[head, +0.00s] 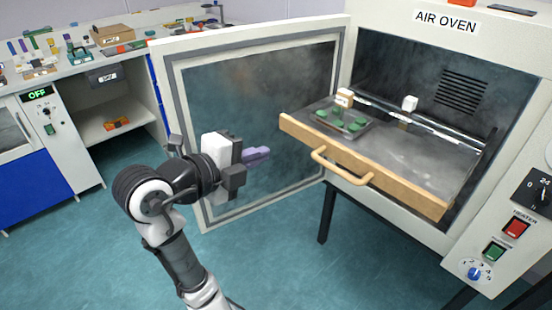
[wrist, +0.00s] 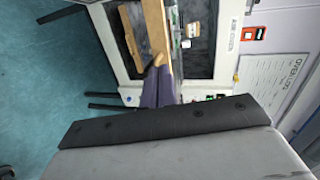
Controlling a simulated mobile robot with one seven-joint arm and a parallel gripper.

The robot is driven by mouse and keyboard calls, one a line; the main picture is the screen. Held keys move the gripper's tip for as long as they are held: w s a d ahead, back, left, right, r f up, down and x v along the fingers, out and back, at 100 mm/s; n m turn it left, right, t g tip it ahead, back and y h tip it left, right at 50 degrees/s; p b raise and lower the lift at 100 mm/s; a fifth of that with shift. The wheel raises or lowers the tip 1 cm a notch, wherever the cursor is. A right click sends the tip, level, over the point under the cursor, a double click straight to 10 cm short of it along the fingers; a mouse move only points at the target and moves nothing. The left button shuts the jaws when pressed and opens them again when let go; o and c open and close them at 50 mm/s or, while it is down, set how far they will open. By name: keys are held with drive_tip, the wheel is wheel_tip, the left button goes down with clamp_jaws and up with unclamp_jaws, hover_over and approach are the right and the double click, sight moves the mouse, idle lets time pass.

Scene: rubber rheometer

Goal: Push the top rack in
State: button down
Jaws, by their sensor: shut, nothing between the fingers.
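The top rack (head: 425,150) is a grey metal shelf with a light wooden front board (head: 390,180) and a curved wooden handle (head: 340,168). It sticks out of the open air oven (head: 450,50). A small metal tray (head: 345,130) with several green pieces sits on its left part. My gripper (head: 268,152) has purple fingers, which are shut and empty. It is left of the front board, apart from it, in front of the open door. In the wrist view the fingertips (wrist: 158,62) overlap the lower end of the wooden board (wrist: 156,30); contact cannot be told.
The oven door (head: 250,120) stands wide open to the left, behind my gripper. The oven's control panel (head: 510,230) is at the right. A bench (head: 60,60) with small items stands at the back left. The teal floor in front is clear.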

drive_tip(key=m+g+p, duration=0.1)
drive_tip(key=p, duration=0.2)
approach(317, 144)
drive_tip(key=x, duration=0.6)
drive_tip(key=shift+w+d+f, duration=0.15)
drive_tip(key=shift+d, duration=0.05)
